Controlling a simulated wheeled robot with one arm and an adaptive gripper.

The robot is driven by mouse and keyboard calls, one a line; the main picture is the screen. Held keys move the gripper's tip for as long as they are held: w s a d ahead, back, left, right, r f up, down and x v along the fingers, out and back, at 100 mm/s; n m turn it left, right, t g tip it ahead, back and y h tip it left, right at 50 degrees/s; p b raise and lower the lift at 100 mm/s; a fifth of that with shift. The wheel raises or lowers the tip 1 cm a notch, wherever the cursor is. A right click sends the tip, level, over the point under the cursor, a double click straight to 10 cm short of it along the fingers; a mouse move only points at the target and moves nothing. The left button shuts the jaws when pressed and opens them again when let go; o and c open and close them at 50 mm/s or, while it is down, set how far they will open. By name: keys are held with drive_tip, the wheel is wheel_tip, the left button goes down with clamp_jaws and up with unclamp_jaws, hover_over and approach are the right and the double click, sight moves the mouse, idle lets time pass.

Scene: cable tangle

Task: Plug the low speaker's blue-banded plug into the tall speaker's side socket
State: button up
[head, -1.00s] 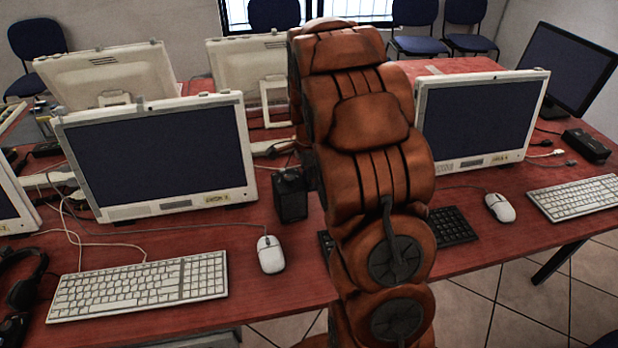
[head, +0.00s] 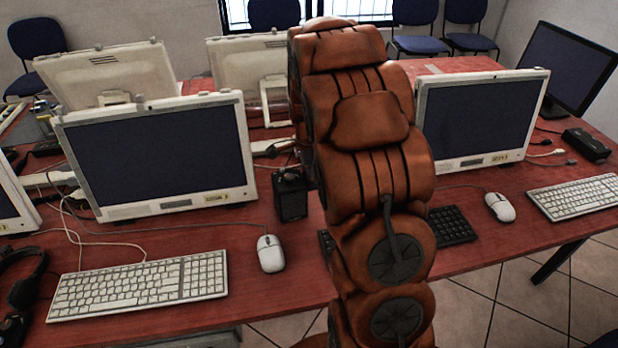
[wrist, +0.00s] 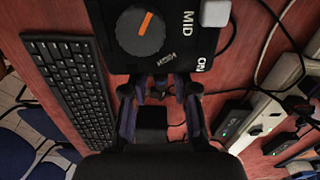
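A black speaker (head: 291,196) stands upright on the red table, beside the left monitor and partly hidden by my arm. The wrist view shows a black panel (wrist: 120,65) close by, with an orange-marked knob and the words MID, HIGH and ON; I cannot tell which speaker it belongs to. My gripper (wrist: 159,88) is just below its edge in that view, its fingers apart. A small dark shape lies between the fingertips; I cannot tell whether it is held. A dark block (wrist: 152,122) shows between the fingers. I make out no blue-banded plug or side socket.
A black keyboard (wrist: 72,85) lies left in the wrist view. Loose cables and a white power strip (wrist: 258,122) lie right. In the head view, monitors, a white keyboard (head: 140,286) and a mouse (head: 270,253) surround the speaker. Bare tabletop shows in front of it.

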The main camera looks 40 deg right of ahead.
drive_tip(key=shift+o, duration=0.9)
